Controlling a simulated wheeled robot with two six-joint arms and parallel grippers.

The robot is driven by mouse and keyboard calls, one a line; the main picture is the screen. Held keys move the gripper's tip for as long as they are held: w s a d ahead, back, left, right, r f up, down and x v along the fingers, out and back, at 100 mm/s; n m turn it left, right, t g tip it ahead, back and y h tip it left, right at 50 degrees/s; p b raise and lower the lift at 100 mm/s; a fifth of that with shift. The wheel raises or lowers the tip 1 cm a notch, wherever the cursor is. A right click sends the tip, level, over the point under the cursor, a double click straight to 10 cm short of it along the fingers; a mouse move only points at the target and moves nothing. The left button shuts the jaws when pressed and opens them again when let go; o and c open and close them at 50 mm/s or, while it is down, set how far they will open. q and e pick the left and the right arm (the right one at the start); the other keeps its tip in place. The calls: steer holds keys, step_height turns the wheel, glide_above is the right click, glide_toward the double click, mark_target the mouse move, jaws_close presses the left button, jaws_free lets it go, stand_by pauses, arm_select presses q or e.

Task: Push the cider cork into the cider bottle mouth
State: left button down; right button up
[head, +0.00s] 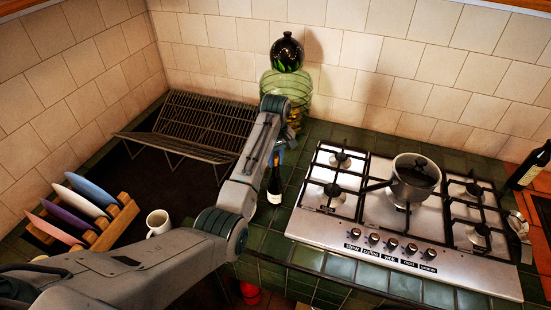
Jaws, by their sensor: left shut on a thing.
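A dark bottle with a pale label (274,186), which I take for the cider bottle, stands upright on the green tiles left of the hob. My left arm reaches over from the lower left. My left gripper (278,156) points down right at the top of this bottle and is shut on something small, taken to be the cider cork. The cork itself and the bottle mouth are too small and covered to make out. I cannot tell whether the cork touches the mouth. My right gripper is not in view.
A second dark bottle (528,168) stands at far right. A wire rack (190,125), large green glass jar (298,88), mug (158,223) and plate rack (112,222) are around my left arm.

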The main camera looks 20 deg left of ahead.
arm_select(q)
steer(key=shift+r, duration=0.65)
steer(key=shift+f, duration=0.8)
stand_by(3.4)
steer(key=shift+w+r, duration=0.1)
steer(key=shift+r, duration=0.35)
stand_by(2.7)
